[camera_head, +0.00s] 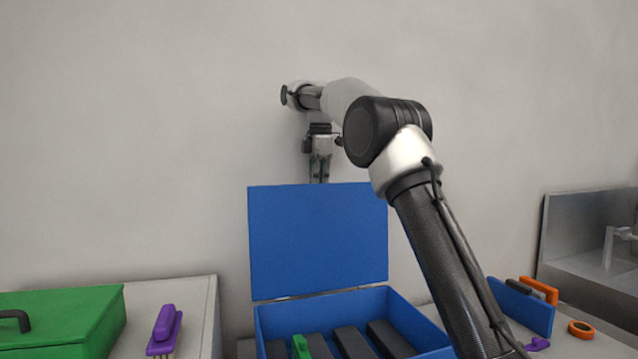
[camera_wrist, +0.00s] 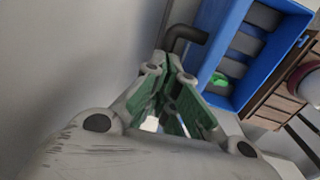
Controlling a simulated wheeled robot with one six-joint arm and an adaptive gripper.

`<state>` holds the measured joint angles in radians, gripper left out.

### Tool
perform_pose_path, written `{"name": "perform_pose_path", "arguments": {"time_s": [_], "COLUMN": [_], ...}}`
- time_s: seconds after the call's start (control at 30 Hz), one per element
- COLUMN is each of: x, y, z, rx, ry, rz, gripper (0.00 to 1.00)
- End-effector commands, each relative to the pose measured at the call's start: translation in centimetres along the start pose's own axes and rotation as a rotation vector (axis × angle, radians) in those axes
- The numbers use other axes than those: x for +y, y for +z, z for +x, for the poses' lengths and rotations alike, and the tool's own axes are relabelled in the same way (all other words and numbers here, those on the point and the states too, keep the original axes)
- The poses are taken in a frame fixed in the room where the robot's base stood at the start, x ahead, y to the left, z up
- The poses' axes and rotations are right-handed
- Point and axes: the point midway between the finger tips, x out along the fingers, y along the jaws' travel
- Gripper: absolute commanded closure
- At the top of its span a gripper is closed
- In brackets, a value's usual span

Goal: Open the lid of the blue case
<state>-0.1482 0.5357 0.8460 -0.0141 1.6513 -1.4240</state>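The blue case (camera_head: 415,322) stands open in the head view. Its lid (camera_head: 318,240) is upright along the back edge, its flat inner side facing me. Inside are several dark blocks (camera_head: 352,342) and a small green piece (camera_head: 300,346). My gripper (camera_head: 319,181) points down just behind the lid's top edge, its tips partly hidden by the lid. In the wrist view, the fingers (camera_wrist: 168,62) converge and look shut. A dark bent handle (camera_wrist: 187,36) is right beside the tips; I cannot tell whether they touch it. The case (camera_wrist: 232,22) lies to the right.
A green case (camera_head: 62,318) with a dark handle is at the left, a purple-handled brush (camera_head: 165,325) beside it. A blue bin (camera_head: 525,305), an orange ring (camera_head: 581,329) and a grey metal box (camera_head: 590,235) are at the right. The wall is close behind my gripper.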

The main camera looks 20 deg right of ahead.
Motion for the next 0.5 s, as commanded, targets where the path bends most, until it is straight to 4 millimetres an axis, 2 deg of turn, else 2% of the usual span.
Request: {"name": "perform_pose_path", "arguments": {"time_s": [0.03, 0.13, 0.3, 0.5], "x": [-0.50, -0.50, -0.50, -0.44], "y": [-0.12, -0.12, -0.13, -0.11], "z": [2.45, 2.45, 2.44, 2.32], "rx": [0.001, 0.001, 0.001, 0.000], "ry": [-0.062, -0.062, -0.062, -0.057], "rz": [0.002, 0.002, 0.002, 0.001], "gripper": [1.00, 0.98, 0.67, 0.66]}}
